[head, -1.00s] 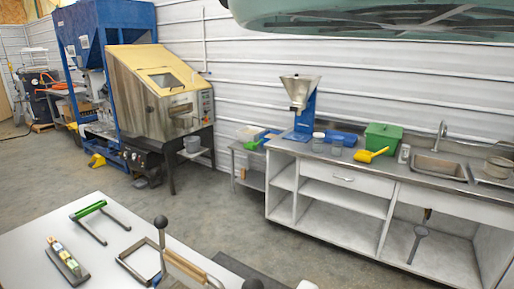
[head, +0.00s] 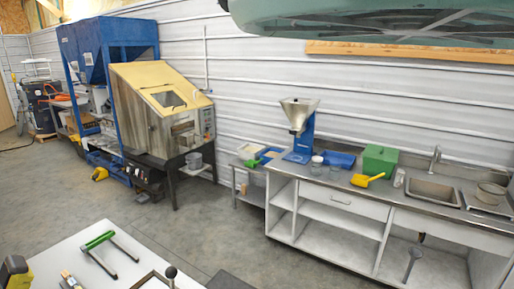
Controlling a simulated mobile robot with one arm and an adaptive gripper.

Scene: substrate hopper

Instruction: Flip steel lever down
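A lever (head: 171,273) with a dark ball knob on a thin shaft stands up at the bottom edge of the head view, beside the white table's near part. Only its knob and a short piece of shaft show; its base is cut off by the picture edge. I cannot tell its full tilt. My gripper is not recognisable in this view. A dark and yellow part (head: 15,272) cuts into the lower left corner; I cannot tell whether it belongs to my arm.
The white table (head: 62,258) holds a green-handled frame (head: 99,240) and a small block with coloured pieces (head: 70,281), partly cut off. A steel machine (head: 160,110) stands at the back left. A counter (head: 330,190) with a sink runs along the right. Grey floor lies between.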

